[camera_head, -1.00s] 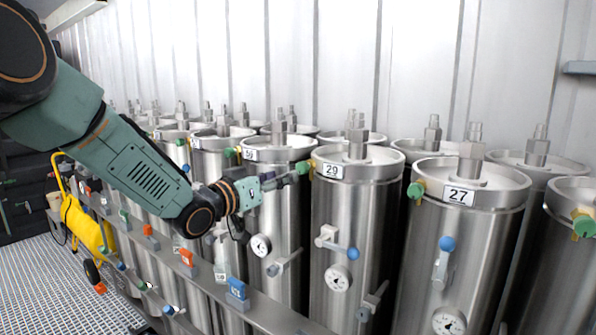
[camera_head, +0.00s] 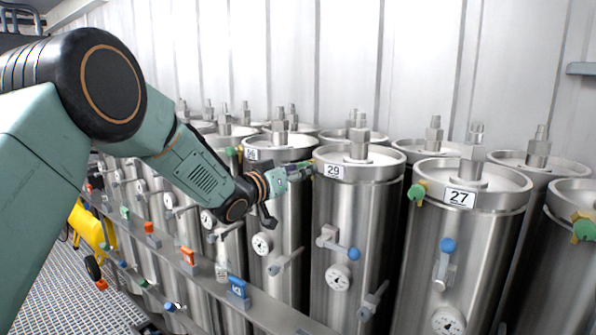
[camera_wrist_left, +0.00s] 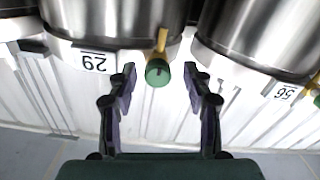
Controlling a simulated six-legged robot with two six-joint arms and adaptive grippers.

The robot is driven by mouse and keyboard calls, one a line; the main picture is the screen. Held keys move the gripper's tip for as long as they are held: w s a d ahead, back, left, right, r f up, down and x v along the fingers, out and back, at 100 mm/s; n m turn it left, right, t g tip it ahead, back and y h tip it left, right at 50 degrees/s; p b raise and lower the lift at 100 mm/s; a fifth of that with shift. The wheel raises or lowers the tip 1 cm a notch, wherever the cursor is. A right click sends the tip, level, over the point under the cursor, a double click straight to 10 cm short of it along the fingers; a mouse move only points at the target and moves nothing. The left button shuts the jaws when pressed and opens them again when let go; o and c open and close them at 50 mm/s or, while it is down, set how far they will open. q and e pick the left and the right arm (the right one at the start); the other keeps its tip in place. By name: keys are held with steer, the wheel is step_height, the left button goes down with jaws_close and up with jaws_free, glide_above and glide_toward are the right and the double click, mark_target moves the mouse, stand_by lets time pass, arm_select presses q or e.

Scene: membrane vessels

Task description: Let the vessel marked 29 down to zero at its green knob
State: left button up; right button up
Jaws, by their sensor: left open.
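The steel vessel marked 29 (camera_head: 350,215) stands mid-picture in the head view, its label (camera_head: 334,171) on the rim. My left gripper (camera_head: 306,171) is at the left side of that rim and mostly covers the knob there. In the wrist view, which is upside down, the label 29 (camera_wrist_left: 97,61) shows beside the green knob (camera_wrist_left: 157,73) on its yellow stem. My open left gripper (camera_wrist_left: 160,76) has one finger on each side of the knob, with gaps visible. The vessel's gauge (camera_head: 339,277) is too small to read. My right gripper is not in view.
The vessel marked 27 (camera_head: 457,235), with its own green knob (camera_head: 417,192), stands to the right. Another vessel (camera_head: 285,210) stands close on the left. A grey rail (camera_head: 205,268) with coloured blocks runs in front. A yellow cart (camera_head: 88,228) is at the far left.

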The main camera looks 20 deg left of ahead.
arm_select(q)
steer(key=shift+w+d, duration=0.15)
steer(key=shift+d, duration=0.2)
steer(key=c, duration=0.5)
steer(key=shift+a+f, duration=0.1)
steer(key=shift+a, duration=0.15)
steer(key=c, duration=0.5)
steer(key=shift+d, duration=0.15)
jaws_close()
